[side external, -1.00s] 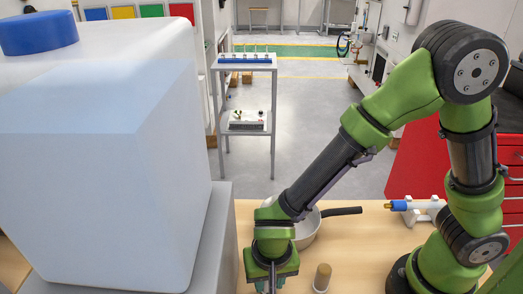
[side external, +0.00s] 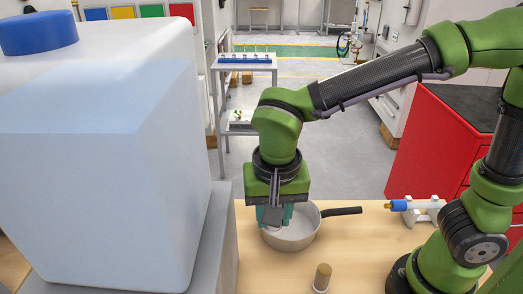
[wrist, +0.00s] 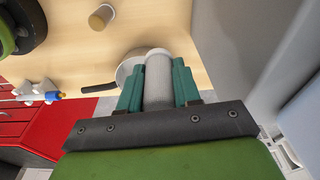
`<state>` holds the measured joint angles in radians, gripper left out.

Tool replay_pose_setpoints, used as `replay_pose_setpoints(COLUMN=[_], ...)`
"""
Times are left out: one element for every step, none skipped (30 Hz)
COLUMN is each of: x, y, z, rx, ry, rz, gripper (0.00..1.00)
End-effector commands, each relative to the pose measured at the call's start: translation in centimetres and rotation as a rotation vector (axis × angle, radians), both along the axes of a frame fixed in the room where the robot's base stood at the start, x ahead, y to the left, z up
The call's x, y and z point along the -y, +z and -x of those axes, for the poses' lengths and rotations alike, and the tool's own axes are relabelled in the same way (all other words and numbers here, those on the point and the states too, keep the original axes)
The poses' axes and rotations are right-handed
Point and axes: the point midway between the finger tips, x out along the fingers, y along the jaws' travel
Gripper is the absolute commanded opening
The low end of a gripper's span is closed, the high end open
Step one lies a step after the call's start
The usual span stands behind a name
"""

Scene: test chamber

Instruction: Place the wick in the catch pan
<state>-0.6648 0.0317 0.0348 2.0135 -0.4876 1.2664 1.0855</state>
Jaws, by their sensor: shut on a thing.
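The catch pan (side external: 297,238), a round light-grey pan with a black handle (side external: 343,211) to the right, sits on the wooden table. My gripper (side external: 274,220) points down over the pan's left part in the side view. In the wrist view, my gripper's teal fingers (wrist: 158,85) are shut on a whitish cylinder, apparently the wick (wrist: 158,75). The pan (wrist: 126,70) shows behind it and is partly hidden by the fingers and the wick. In the side view the fingers hide most of the wick, so I cannot tell whether it touches the pan.
A small brown cylinder with a pale base (side external: 322,276) stands in front of the pan. A white fixture with a blue-and-brass part (side external: 418,208) is at the right. A large translucent container (side external: 110,160) stands on a grey block at the left. The table between is clear.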

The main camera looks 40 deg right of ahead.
Motion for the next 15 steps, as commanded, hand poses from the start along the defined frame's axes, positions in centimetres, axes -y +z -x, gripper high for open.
replay_pose_setpoints(x=[1.8,2.7,4.1,5.2,6.2,7.5,8.4,9.4,10.5,11.2,11.9,12.6,13.0,13.3,13.5], y=[-0.6,-1.1,-1.7,-2.2,-2.7,-3.3,-3.7,-4.2,-4.8,-5.1,-5.5,-5.9,-6.2,-6.5,-7.0], z=[-1.0,-1.6,-2.4,-2.9,-3.4,-4.0,-4.4,-4.8,-5.2,-5.4,-5.7,-5.9,-6.1,-6.2,-6.4], rx=[-0.003,-0.004,-0.003,-0.004,-0.006,-0.005,-0.005,-0.005,-0.005,-0.004,-0.003,-0.003,-0.004,-0.004,-0.005], ry=[-0.057,-0.088,-0.129,-0.160,-0.189,-0.224,-0.249,-0.273,-0.300,-0.317,-0.333,-0.348,-0.356,-0.362,-0.361], rz=[0.003,0.004,0.003,0.003,0.004,0.003,0.003,0.003,0.003,0.003,0.002,0.002,0.001,0.001,0.002], gripper=[0.03,0.03,0.03,0.02,0.02,0.02,0.02,0.02,0.02,0.02,0.02,0.02,0.02,0.02,0.02])
